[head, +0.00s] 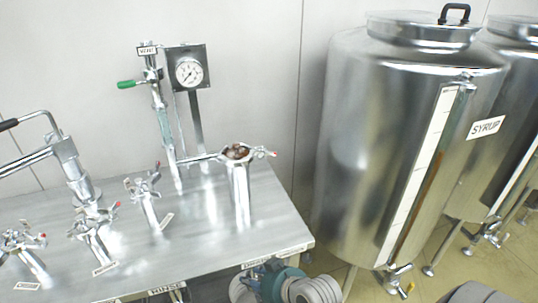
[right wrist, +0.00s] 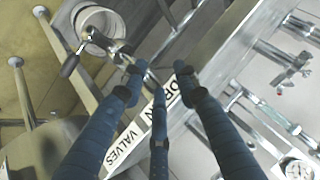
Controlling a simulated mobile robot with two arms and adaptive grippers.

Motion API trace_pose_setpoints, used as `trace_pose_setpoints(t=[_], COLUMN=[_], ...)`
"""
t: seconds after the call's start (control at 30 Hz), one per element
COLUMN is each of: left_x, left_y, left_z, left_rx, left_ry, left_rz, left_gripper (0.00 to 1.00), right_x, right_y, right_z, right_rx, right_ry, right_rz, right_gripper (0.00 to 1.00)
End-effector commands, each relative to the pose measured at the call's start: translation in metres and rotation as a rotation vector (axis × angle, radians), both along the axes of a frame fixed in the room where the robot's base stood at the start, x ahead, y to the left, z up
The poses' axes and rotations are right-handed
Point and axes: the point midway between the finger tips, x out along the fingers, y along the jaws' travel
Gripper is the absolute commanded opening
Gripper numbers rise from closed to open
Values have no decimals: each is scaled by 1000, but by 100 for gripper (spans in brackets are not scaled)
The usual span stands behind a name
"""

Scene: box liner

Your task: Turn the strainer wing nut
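An upright steel cylinder (head: 240,195) stands near the right end of the steel bench, with brown matter in its open top. Whether this is the strainer wing nut is not clear. Several shorter steel fittings with winged, red-tipped tops stand to its left, such as one fitting (head: 147,197). My right gripper (head: 272,272) is low at the bench's front right edge, below the cylinder. In the right wrist view its dark ribbed fingers (right wrist: 158,82) are apart and empty, over a "VALVES" label. My left gripper is not in view.
The bench (head: 205,240) carries a pressure gauge (head: 189,72) and a pipe with a green lever (head: 127,84). A large steel tank (head: 360,130) and a tank labelled "SYRUP" (head: 486,128) stand at right. The right wrist view shows a black-knobbed crank (right wrist: 70,65).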

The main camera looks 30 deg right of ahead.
Motion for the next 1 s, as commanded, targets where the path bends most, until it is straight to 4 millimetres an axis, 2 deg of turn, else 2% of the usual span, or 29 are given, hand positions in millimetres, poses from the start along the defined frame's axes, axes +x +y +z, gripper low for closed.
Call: trace_pose_setpoints(t=[0.03, 0.13, 0.27, 0.5, 0.7, 0.83, 1.0], left_x=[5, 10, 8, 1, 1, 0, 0], left_y=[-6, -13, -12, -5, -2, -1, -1], left_z=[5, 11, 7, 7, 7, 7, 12], left_rx=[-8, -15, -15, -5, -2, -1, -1], left_ry=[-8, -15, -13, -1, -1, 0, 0], left_rz=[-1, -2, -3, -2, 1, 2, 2], left_gripper=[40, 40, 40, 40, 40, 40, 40], right_x=[1, 2, 41, 99, 125, 130, 147], right_y=[-1, -2, -21, -79, -142, -169, -179], right_z=[21, 55, 73, 128, 171, 185, 190], right_rx=[9, 26, 168, 483, 765, 876, 898], right_ry=[-20, -56, -171, -424, -642, -729, -748], right_rz=[-6, -19, -150, -415, -627, -706, -720], right_gripper=[30, 30, 30, 30, 30, 30, 30])
